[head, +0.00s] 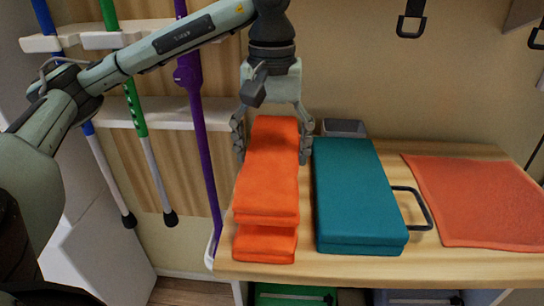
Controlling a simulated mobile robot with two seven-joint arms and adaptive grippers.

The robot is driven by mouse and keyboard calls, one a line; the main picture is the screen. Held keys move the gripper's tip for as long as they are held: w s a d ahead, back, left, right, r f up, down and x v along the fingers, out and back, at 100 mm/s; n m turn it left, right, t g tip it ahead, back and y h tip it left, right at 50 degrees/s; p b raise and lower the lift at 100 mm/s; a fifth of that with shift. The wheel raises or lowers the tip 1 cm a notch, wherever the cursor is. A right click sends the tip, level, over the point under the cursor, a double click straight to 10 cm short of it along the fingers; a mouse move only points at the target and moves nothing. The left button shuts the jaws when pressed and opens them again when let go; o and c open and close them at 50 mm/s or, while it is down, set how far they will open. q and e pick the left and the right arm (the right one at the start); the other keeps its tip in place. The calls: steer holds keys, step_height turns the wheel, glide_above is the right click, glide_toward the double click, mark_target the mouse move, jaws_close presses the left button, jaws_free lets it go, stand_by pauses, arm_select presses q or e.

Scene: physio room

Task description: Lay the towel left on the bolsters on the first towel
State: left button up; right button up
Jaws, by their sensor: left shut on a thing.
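An orange folded towel (268,175) is between the fingers of my left gripper (271,148), which comes down from above and is shut on its far end. A second orange folded towel (264,245) lies directly below it at the left end of the wooden table. A dark gap shows between the two at the front; whether they touch farther back is hidden. A teal padded block (355,195), possibly a bolster, lies just to the right. My right gripper is not in view.
A flat orange-red cloth or mat (475,200) lies at the right of the wooden table (390,268). A black handle (425,208) stands beside the teal block, and a grey box (343,128) is behind it. Crutches and a purple pole (200,130) hang at the left.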

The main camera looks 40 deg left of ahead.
arm_select(q)
steer(key=shift+f, duration=0.95)
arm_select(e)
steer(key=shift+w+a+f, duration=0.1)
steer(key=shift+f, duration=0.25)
arm_select(q)
steer(key=shift+f, duration=0.1)
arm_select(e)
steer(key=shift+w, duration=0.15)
arm_select(q)
steer(key=shift+f, duration=0.1)
steer(key=o, duration=1.3)
steer(key=shift+c, duration=0.2)
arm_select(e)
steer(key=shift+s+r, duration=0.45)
